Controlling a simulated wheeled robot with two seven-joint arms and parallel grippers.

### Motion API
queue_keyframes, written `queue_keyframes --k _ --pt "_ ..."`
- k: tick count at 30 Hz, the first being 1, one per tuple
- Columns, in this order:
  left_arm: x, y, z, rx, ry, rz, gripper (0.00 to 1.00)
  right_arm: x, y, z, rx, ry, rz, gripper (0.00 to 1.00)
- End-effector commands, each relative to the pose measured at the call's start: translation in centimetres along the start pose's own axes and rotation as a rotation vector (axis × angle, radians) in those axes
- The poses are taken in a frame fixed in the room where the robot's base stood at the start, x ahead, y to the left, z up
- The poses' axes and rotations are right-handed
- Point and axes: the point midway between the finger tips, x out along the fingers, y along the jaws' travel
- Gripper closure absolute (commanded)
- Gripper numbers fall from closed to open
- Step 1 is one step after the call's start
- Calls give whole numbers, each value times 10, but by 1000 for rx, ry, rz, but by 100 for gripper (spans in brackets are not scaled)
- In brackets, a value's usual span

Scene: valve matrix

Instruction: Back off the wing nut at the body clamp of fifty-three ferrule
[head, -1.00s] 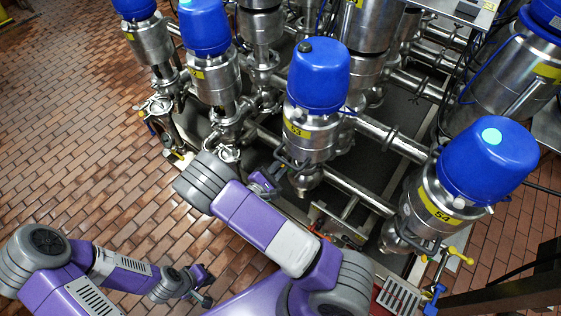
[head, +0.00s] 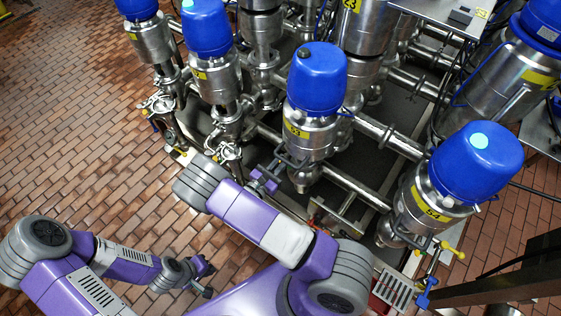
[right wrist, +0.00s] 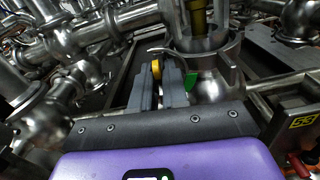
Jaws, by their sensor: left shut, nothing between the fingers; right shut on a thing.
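The valve marked 53 (head: 296,131) stands upright in the middle of the head view, with a blue cap (head: 317,78) and a steel body. My right gripper (head: 284,162) reaches its lower body from the left. In the right wrist view my right gripper's grey fingers (right wrist: 160,88) are shut at a steel clamp ring (right wrist: 214,52) around the valve's lower body. A small brass-yellow piece (right wrist: 157,69), seemingly the wing nut, shows at the fingertips; most of it is hidden. My left gripper (head: 208,280) is shut and empty, low over the brick floor.
The valve marked 54 (head: 432,207) stands to the right, with a yellow-handled fitting (head: 452,249) beside it. More blue-capped valves stand at the back left. Steel pipes (head: 355,187) run between the valves. The brick floor (head: 80,130) at left is open.

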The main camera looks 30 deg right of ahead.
Motion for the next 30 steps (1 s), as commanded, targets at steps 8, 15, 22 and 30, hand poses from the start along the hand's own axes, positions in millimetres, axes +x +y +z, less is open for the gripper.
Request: queue_keyframes --k 8,15,22,30 --pt "0 0 0 0 0 0 100 0 0 -1 -6 3 1 100" --pt "0 0 0 0 0 0 100 0 0 -1 -5 2 1 70" --pt "0 0 0 0 0 0 100 0 0 0 -4 1 0 67" --pt "1 0 0 0 0 0 100 0 0 0 9 -1 -1 67"
